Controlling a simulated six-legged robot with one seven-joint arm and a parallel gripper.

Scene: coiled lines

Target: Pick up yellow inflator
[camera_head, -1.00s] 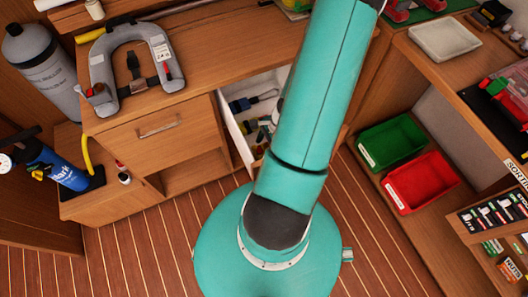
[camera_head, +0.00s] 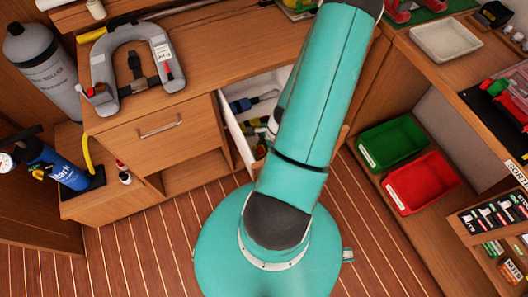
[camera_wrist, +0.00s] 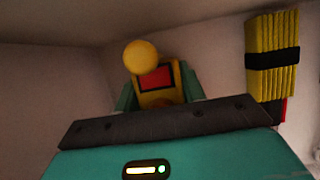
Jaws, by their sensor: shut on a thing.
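The yellow inflator (camera_wrist: 141,57), with a round yellow end and a red panel in a dark frame, is seen in the wrist view. My gripper (camera_wrist: 160,88) is shut on it, with a teal finger on either side. The lower part of the inflator is hidden behind the gripper's body. In the head view my arm covers the gripper, and I cannot make out the inflator for certain there.
The pale-walled open drawer (camera_head: 235,137) holds tools beside my arm. A yellow ribbed bundle with a black band (camera_wrist: 272,58) is close at right in the wrist view. Green (camera_head: 392,142) and red (camera_head: 420,182) bins stand at right.

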